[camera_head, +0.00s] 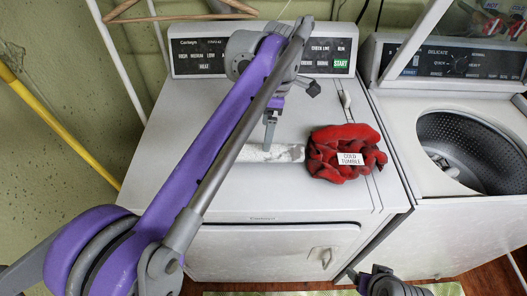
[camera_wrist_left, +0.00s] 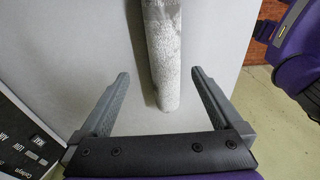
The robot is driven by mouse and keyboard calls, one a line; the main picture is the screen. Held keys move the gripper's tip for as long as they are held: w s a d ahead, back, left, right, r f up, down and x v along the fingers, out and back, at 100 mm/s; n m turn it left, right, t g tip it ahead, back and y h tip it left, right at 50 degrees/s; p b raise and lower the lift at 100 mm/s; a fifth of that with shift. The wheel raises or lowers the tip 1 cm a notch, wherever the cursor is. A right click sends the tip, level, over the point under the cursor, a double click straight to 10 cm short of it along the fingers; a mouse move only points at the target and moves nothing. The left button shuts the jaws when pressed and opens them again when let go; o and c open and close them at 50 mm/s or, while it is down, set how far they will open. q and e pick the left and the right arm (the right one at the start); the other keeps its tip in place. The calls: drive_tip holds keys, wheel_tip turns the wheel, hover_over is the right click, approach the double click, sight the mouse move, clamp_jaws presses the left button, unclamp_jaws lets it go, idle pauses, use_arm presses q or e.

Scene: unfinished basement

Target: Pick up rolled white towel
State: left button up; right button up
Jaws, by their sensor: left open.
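The rolled white towel (camera_head: 285,153), white with grey mottling, lies across the top of the dryer. In the left wrist view the towel (camera_wrist_left: 165,45) runs from the top edge down between my fingers, its rounded near end showing. My left gripper (camera_head: 269,142) is open above the towel, pointing down, and hides part of it in the head view. In the wrist view the fingers of my left gripper (camera_wrist_left: 160,72) stand apart on either side of the towel, with gaps on both sides. My right gripper (camera_head: 372,277) is at the bottom edge, partly cut off; its jaws are unclear.
A red and black cloth bundle (camera_head: 345,150) labelled "COLD TUMBLE" sits against or very near the towel's right end. The dryer top (camera_head: 200,150) is otherwise clear. A washer with an open lid (camera_head: 405,120) stands to the right. A yellow pole (camera_head: 70,135) leans at left.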

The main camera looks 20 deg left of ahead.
use_arm(q)
drive_tip(key=f, duration=0.4)
drive_tip(key=s+f+b, duration=0.1)
drive_tip(key=f, duration=0.2)
drive_tip(key=shift+a+f, duration=0.1)
drive_tip(key=shift+a, duration=0.3)
drive_tip(key=c, duration=1.4)
